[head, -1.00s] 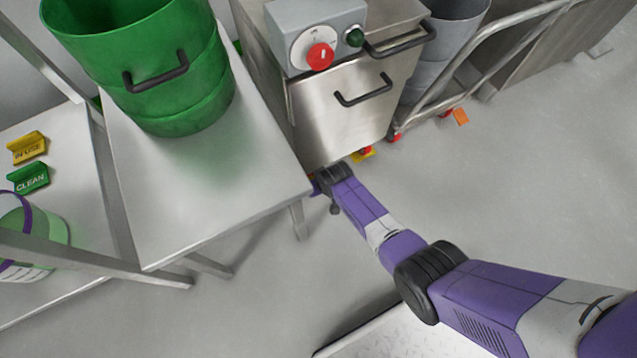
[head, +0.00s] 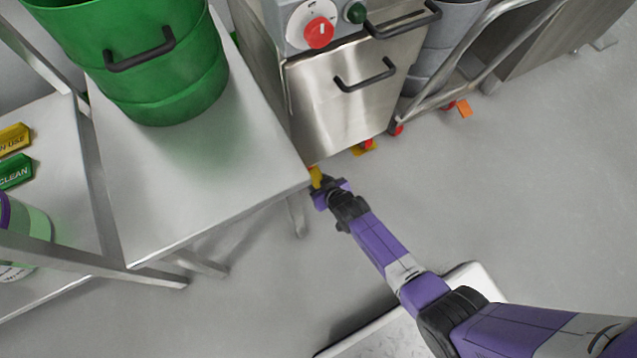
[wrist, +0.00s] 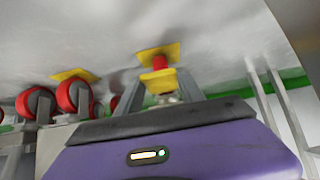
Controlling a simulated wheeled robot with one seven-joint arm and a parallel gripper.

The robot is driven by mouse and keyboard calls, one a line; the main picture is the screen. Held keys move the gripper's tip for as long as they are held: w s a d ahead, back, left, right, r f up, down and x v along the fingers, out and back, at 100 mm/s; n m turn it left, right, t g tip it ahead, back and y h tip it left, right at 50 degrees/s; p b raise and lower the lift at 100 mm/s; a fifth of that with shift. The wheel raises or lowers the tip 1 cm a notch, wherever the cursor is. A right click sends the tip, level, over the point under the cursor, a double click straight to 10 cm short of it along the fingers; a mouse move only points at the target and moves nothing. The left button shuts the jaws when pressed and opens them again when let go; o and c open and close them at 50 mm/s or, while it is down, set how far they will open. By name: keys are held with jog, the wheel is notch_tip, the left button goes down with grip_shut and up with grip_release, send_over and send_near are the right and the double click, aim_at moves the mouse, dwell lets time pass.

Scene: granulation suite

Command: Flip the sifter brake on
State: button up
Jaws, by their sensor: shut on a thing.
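The sifter is a steel cabinet (head: 345,95) with a front handle and a control box on top. A yellow brake tab (head: 316,177) shows at its lower front left corner, near the floor. It also shows in the wrist view (wrist: 158,54), with a red part beside it. My gripper (head: 320,186) is at this tab, low beside the table corner. In the wrist view its two grey fingers (wrist: 160,90) stand on either side of the tab's line and are shut on it. The exact contact is small and blurred. Whether the tab is up or down cannot be told.
A steel table (head: 195,190) with a green drum (head: 160,70) stands close on the left. Another yellow tab and red caster (head: 363,147) lie to the right under the cabinet. A wheeled cart frame (head: 455,75) stands farther right. The floor (head: 520,200) at right is clear.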

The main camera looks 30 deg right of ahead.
jog(key=shift+f+t+b, duration=0.6)
jog(key=shift+t+b, duration=0.5)
jog(key=shift+b, duration=0.15)
jog(key=o, duration=1.4)
jog(key=shift+c, duration=0.2)
jog(key=p+v, duration=0.4)
jog(key=v, duration=0.4)
jog(key=shift+p, duration=0.3)
jog(key=shift+f, duration=0.15)
